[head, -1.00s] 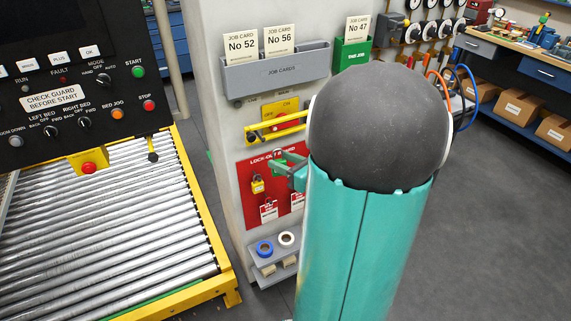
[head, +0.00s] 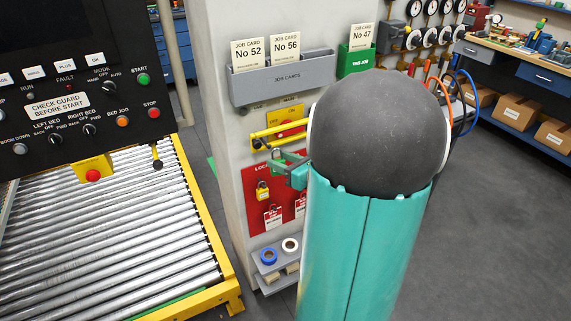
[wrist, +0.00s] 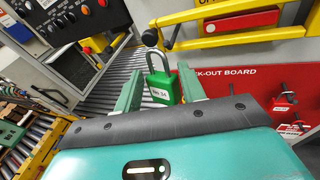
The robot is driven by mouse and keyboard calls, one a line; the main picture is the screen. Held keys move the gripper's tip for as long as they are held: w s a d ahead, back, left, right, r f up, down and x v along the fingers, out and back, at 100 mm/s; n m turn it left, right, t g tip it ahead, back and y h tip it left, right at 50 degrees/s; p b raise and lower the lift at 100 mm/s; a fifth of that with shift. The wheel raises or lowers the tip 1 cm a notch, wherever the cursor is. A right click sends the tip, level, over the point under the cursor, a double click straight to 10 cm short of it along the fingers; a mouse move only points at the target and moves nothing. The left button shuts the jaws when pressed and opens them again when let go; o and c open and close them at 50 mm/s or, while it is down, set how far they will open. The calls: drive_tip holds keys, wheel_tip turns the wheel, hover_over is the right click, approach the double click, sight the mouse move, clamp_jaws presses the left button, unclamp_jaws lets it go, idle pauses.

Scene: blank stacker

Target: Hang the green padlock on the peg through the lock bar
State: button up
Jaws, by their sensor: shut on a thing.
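The green padlock (wrist: 164,88) is between the fingers of my gripper (wrist: 161,90) in the wrist view, upright with its metal shackle up and a white label on its face. My gripper is shut on it. In the head view my gripper (head: 283,164) is just below the yellow lock bar (head: 282,132); my arm hides part of this area. In the wrist view the lock bar (wrist: 240,36) runs across the top right, and a dark-tipped peg (wrist: 172,37) stands out near its left end. The shackle is close to the peg in the picture; whether they touch cannot be told.
The red lock-out board (head: 252,204) below carries a yellow padlock (head: 262,190) and tags. A grey job-card holder (head: 283,77) is above the bar. A small shelf with tape rolls (head: 268,256) is below. The roller conveyor (head: 110,230) and control panel are at left.

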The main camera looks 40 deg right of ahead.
drive_tip(key=shift+w+d+f, duration=0.3)
drive_tip(key=shift+w, duration=0.65)
drive_tip(key=shift+w+d+f, duration=0.25)
drive_tip(key=shift+w, duration=0.75)
drive_tip(key=shift+w+d+f, duration=0.3)
drive_tip(key=shift+w, duration=0.65)
drive_tip(key=o, duration=1.1)
drive_tip(key=s+r, duration=0.2)
drive_tip(key=s, duration=1.1)
drive_tip(key=shift+s+d+r, duration=0.15)
drive_tip(key=shift+s+d, duration=0.15)
drive_tip(key=shift+d, duration=0.1)
